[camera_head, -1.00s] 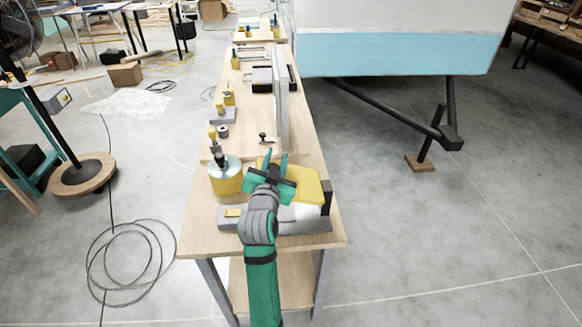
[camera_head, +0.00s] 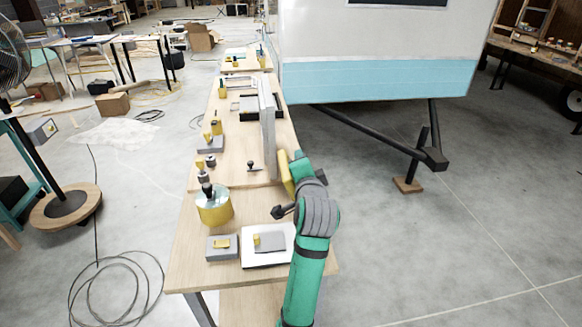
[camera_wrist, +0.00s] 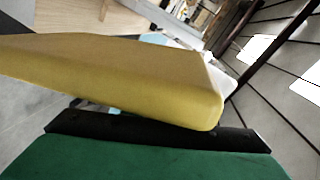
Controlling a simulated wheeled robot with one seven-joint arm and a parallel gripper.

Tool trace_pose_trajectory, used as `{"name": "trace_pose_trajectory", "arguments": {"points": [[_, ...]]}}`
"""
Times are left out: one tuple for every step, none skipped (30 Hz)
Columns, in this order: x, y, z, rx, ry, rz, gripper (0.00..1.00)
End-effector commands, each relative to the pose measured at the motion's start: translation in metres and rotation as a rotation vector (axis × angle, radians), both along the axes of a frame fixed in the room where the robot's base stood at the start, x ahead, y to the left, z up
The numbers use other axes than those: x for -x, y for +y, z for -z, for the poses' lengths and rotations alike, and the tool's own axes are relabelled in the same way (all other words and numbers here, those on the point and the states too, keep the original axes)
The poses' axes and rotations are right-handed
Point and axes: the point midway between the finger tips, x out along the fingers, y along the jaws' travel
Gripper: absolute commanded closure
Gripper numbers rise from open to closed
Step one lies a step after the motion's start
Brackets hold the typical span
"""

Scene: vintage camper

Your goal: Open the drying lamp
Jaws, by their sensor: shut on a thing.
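The drying lamp's white base (camera_head: 285,258) lies on the front end of the wooden bench, with a flat grey plate and a small yellow piece on it. A yellow panel (camera_head: 286,174), which looks like the lamp's lid, stands steeply raised beyond the base. My gripper (camera_head: 299,192) is at the panel's right side and shut on it. My wrist and arm hide the fingertips and the exact hold. In the wrist view the yellow panel (camera_wrist: 120,75) fills the upper middle, close to a black bar and a green part along the bottom.
A yellow pot with a dark knob (camera_head: 214,207) and a grey box with a yellow top (camera_head: 222,247) stand left of the base. A tall grey panel (camera_head: 267,125) stands beyond the lamp. The camper (camera_head: 375,80) is at the back right. Open floor lies right of the bench.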

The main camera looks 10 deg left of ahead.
Motion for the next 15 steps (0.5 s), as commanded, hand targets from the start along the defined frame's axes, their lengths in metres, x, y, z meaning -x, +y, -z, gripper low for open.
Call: {"name": "trace_pose_trajectory", "arguments": {"points": [[-0.002,-0.005,-0.003,-0.022,0.004,0.004,1.0],[-0.003,-0.007,-0.003,-0.035,0.01,0.003,1.0],[-0.004,-0.009,-0.003,-0.049,0.016,0.002,1.0],[-0.004,-0.011,-0.003,-0.058,0.021,0.003,1.0],[-0.005,-0.012,-0.003,-0.067,0.024,0.003,1.0],[-0.006,-0.013,-0.003,-0.077,0.029,0.002,1.0],[-0.006,-0.014,-0.003,-0.084,0.032,0.002,1.0],[-0.006,-0.015,-0.003,-0.09,0.034,0.001,1.0],[-0.007,-0.015,-0.003,-0.096,0.037,0.001,1.0],[-0.007,-0.016,-0.003,-0.099,0.038,0.001,1.0],[-0.007,-0.017,-0.003,-0.103,0.039,0.001,1.0],[-0.007,-0.017,-0.003,-0.106,0.04,0.001,1.0],[-0.007,-0.017,-0.003,-0.107,0.041,0.001,1.0],[-0.008,-0.018,-0.004,-0.109,0.041,0.002,1.0],[-0.008,-0.018,-0.003,-0.11,0.042,0.002,1.0]]}}
